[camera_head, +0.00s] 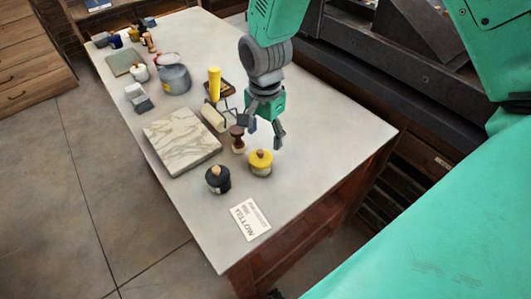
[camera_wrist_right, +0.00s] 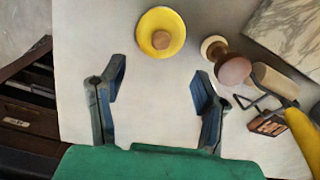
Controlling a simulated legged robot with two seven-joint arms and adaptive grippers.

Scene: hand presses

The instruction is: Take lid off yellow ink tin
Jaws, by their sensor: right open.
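The yellow ink tin (camera_head: 260,167) stands upright on the table, its yellow lid with a wooden knob on top. In the right wrist view the yellow lid (camera_wrist_right: 160,32) shows from above, beyond my fingertips and roughly centred between them. My right gripper (camera_head: 264,133) is open and empty above the table, just behind the tin and apart from it. Its two fingers (camera_wrist_right: 158,78) are spread in the wrist view. My left gripper is not in view.
A dark tin (camera_head: 217,180) stands left of the yellow tin. A marble slab (camera_head: 182,140) lies left and a white card (camera_head: 250,221) lies in front.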

